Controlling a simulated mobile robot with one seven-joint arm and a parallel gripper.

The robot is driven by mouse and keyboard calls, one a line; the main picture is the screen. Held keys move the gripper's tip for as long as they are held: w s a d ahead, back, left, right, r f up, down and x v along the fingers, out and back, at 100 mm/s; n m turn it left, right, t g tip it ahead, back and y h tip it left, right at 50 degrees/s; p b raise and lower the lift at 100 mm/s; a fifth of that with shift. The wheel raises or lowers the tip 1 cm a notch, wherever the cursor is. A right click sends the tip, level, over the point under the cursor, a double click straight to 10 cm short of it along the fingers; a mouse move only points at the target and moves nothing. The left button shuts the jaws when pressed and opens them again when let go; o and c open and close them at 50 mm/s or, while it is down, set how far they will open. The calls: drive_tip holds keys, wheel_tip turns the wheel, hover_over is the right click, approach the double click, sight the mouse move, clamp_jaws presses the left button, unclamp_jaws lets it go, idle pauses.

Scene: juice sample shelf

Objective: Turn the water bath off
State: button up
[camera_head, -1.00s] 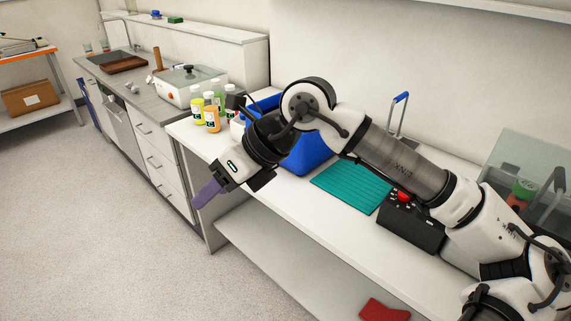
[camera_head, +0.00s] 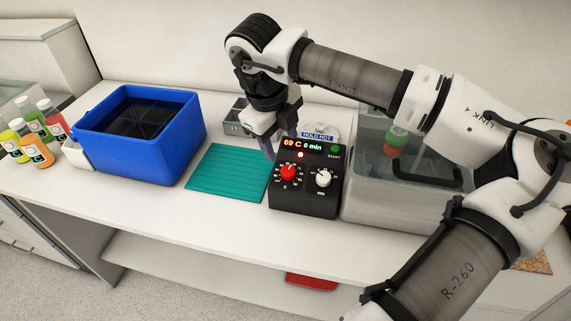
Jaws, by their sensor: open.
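The water bath's black control box (camera_head: 304,204) stands on the bench at centre. Its lit display (camera_head: 302,145) reads about "69 C 6 min", and a small red light glows below it. A red knob (camera_head: 288,173) sits on the left of the panel and a white knob (camera_head: 323,178) on the right. A green START button (camera_head: 336,149) is at the upper right. The grey tank (camera_head: 385,203) stands beside the box, with bottles inside, partly hidden by my arm. My gripper (camera_head: 280,138) is open, purple fingers pointing down, at the box's upper left edge; contact cannot be told.
A teal mat (camera_head: 225,173) lies left of the box. A blue bin (camera_head: 135,155) stands further left, near several juice bottles (camera_head: 37,153). A "HOLD HOT" sign (camera_head: 319,134) is behind the box. A red item (camera_head: 311,281) lies on the lower shelf.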

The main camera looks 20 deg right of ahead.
sight(288, 170)
drive_tip(key=b+x, duration=0.3)
drive_tip(key=x, duration=0.7)
drive_tip(key=shift+f, duration=0.1)
drive_tip(key=c, duration=1)
